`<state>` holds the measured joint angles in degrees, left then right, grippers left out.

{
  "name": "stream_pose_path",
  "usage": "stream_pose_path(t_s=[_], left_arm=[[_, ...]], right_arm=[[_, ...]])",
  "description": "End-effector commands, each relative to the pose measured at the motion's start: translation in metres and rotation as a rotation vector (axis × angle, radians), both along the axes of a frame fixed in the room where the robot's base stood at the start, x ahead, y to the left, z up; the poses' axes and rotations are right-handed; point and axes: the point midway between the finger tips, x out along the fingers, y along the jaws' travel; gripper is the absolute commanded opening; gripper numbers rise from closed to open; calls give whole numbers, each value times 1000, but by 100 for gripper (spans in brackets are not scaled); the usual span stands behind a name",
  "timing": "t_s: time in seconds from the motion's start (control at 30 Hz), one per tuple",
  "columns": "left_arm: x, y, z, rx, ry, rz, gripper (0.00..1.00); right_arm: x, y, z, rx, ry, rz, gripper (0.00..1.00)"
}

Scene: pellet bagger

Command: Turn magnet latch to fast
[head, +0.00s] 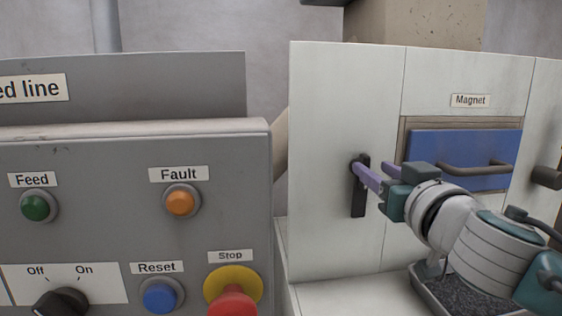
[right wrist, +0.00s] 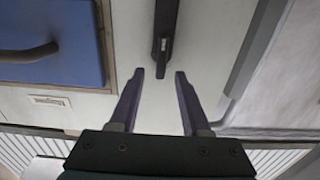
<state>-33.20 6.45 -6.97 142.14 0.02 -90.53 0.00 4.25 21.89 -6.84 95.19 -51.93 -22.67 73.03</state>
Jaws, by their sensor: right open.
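The black latch lever (head: 359,196) is on the white cabinet front, left of the blue drawer (head: 465,152) labelled Magnet (head: 470,100). The lever hangs straight down from its pivot. My right gripper (head: 372,168) is open in front of the lever's upper part, one purple finger overlapping it in the head view. In the right wrist view, the lever (right wrist: 164,40) points toward my open right gripper (right wrist: 160,74), with its end between the two fingertips. I see no grip on it, and cannot tell whether a finger touches it. My left gripper is not in view.
The drawer's bar handle (head: 475,168) sticks out beside my right gripper. Left stands a grey control panel (head: 110,160) with a red stop button (head: 233,300). A tray of dark pellets (head: 425,280) lies below my right arm. Another dark handle (head: 546,177) is at right.

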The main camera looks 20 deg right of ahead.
Motion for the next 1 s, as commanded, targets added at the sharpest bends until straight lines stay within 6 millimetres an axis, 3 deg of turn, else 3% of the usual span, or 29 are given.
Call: stream_pose_path(t_s=[0.2,0.53,0.93,1.0], left_arm=[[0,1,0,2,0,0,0],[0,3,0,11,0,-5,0],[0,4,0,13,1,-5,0],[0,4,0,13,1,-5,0]], right_arm=[[19,-4,0,0,0,-1,48],[21,-5,-1,0,1,0,46],[21,-5,-1,0,1,-1,1],[21,-5,-1,0,1,-1,0]])
